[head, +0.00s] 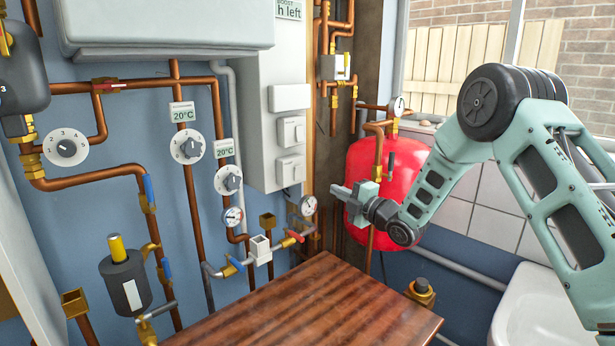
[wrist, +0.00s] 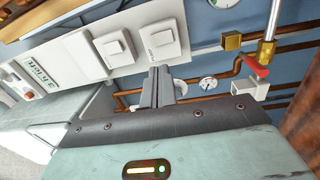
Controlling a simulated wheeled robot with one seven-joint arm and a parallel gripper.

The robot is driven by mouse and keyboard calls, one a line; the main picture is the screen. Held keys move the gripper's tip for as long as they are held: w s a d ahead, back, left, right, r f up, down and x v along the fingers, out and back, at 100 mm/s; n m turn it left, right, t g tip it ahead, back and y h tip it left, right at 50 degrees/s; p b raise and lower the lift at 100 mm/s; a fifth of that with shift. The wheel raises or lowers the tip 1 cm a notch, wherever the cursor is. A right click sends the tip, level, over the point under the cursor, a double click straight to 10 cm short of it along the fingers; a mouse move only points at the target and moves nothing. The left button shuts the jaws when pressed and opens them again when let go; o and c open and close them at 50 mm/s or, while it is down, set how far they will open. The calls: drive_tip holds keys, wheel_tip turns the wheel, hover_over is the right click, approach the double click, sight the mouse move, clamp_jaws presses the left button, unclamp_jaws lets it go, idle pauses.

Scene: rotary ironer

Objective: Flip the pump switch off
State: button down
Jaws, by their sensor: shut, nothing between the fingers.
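Two white rocker switches sit on the side of a white box: an upper one (head: 291,131) and a lower one (head: 290,168). In the wrist view the upper switch (wrist: 118,47) and lower switch (wrist: 159,40) lie just beyond my fingers. My gripper (head: 337,191) is shut and empty, to the right of and slightly below the lower switch in the head view. In the wrist view the shut fingers (wrist: 160,73) point toward the lower switch. Contact is not evident.
A red tank (head: 402,160) stands behind my gripper. Copper pipes, gauges (head: 308,205) and a red-handled valve (head: 294,235) lie below the box. A brown wooden top (head: 320,305) below is bare.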

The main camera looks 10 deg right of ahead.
drive_tip(key=shift+d+n, duration=0.3)
drive_tip(key=shift+d, duration=0.2)
drive_tip(key=shift+w, duration=0.1)
drive_tip(key=p, duration=0.5)
approach(300, 169)
drive_tip(key=x, duration=0.5)
drive_tip(key=shift+d, duration=0.1)
drive_tip(key=shift+x, duration=0.95)
drive_tip(key=shift+f, duration=0.15)
drive_tip(key=shift+w+b, duration=0.2)
drive_tip(key=shift+b, duration=0.35)
drive_tip(key=shift+s, duration=0.1)
